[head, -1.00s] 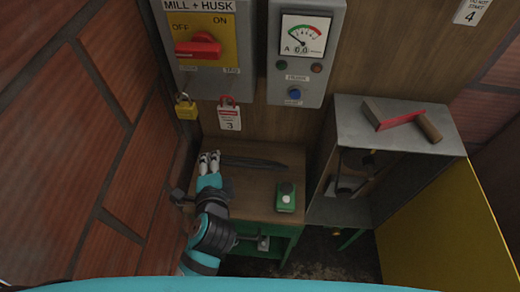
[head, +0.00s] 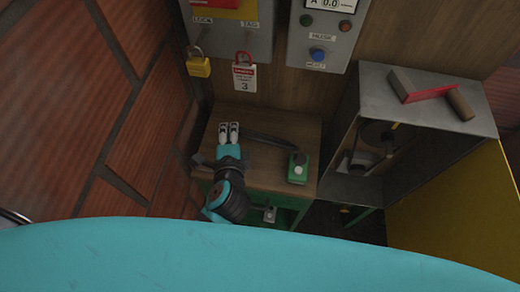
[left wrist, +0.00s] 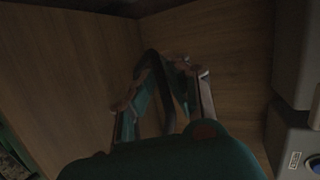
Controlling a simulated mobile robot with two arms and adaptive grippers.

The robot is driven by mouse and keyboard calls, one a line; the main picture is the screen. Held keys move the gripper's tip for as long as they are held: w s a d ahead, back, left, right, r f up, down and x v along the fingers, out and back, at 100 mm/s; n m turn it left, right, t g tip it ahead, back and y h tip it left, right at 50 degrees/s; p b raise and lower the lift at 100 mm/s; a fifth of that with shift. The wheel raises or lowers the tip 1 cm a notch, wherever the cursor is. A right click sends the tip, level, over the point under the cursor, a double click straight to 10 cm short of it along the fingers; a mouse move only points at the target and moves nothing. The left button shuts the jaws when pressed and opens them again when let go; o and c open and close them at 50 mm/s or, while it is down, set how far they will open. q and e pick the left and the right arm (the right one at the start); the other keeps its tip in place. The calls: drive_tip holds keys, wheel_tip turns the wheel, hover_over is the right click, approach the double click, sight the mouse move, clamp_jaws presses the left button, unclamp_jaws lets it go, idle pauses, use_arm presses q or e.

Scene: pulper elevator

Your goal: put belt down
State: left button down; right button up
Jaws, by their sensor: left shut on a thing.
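The belt (head: 270,141) is a dark, flat strip stretching right from my left gripper (head: 228,133) over the wooden bench top. The head view does not settle whether it rests fully on the wood. My left gripper is shut on the belt's left end, at the left part of the bench. In the left wrist view the fingers (left wrist: 166,64) close around a dark strip of belt (left wrist: 167,88); that picture is dim. My right gripper is in neither view.
The bench (head: 262,177) holds a green box with a pale button (head: 299,170) at its right. A brick wall (head: 90,110) is close on the left. A grey open cabinet (head: 425,110) stands right, with a red-and-grey tool (head: 425,92) on top. A padlock (head: 198,67) and tag hang behind.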

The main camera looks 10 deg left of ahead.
use_arm(q)
drive_tip(key=shift+s+f, duration=0.1)
drive_tip(key=shift+f, duration=0.5)
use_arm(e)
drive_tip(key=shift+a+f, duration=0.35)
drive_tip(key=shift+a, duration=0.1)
use_arm(q)
drive_tip(key=c, duration=1.5)
unclamp_jaws()
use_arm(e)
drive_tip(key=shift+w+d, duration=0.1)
use_arm(q)
drive_tip(key=p+v, duration=0.1)
drive_tip(key=v, duration=0.7)
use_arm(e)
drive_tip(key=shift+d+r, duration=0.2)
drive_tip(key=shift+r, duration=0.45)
